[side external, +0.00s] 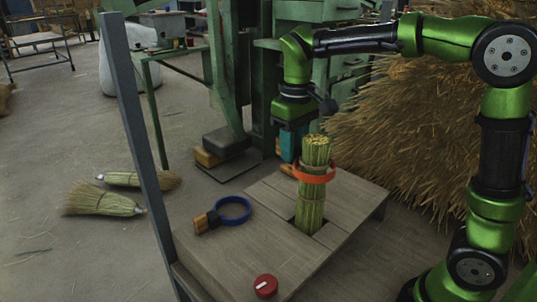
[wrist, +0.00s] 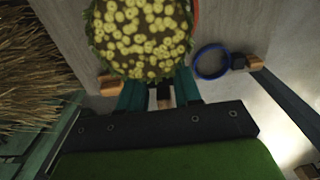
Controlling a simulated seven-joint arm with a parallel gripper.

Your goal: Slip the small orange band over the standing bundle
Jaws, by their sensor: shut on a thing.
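The bundle (side external: 314,153) of green-yellow stalks stands upright in a square hole in the wooden table. The small orange band (side external: 315,178) is around its upper part, below the cut top, slightly tilted. My gripper (side external: 289,158) is just behind and left of the bundle, its teal fingers pointing down, shut on the band's holder. In the wrist view, the bundle's cut top (wrist: 140,35) fills the upper middle, and a sliver of the orange band (wrist: 196,12) shows at its right. My gripper's fingers (wrist: 160,92) have a dark piece between them. The band's far side is hidden.
A blue band (side external: 234,210) with a tan block (side external: 206,222) lies on the table (side external: 232,258), left of the bundle. A red knob (side external: 266,286) is at the front. A grey post (side external: 136,115) rises at the left. A straw heap (side external: 410,135) lies behind.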

